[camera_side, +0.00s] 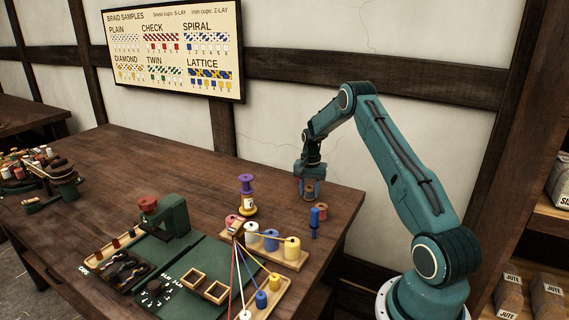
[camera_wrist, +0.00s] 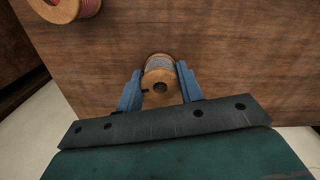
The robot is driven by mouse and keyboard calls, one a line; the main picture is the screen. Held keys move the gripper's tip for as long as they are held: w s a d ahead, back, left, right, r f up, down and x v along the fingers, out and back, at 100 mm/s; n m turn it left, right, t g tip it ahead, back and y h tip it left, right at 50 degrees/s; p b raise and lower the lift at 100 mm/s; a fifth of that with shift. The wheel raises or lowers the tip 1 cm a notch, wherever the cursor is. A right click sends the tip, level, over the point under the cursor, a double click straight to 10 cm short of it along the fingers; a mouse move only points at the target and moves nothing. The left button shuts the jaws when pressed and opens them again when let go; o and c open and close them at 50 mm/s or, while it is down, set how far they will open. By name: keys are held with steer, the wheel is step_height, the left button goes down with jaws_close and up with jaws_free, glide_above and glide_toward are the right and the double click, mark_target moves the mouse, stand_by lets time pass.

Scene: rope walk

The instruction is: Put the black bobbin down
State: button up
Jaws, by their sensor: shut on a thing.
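My gripper (camera_side: 309,189) is near the table's back right, with its jaws pointing down. It is shut on a wooden bobbin (camera_wrist: 160,79) wound with dark grey thread, presumably the black bobbin. In the wrist view the bobbin is between the two blue fingers, its round wooden end with a dark centre hole facing the camera. In the side view the fingers partly hide the bobbin (camera_side: 309,193). It is at or just above the wooden tabletop; I cannot tell if it touches.
A reddish bobbin (camera_wrist: 66,8) stands close by. A wooden rack (camera_side: 289,262) of coloured spools and a purple spool (camera_side: 246,184) stand to the left. The table's back middle is clear.

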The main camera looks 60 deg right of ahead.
steer(key=shift+f, duration=0.15)
steer(key=o, duration=1)
step_height(320, 180, up, 14)
steer(key=shift+f, duration=0.1)
stand_by(0.6)
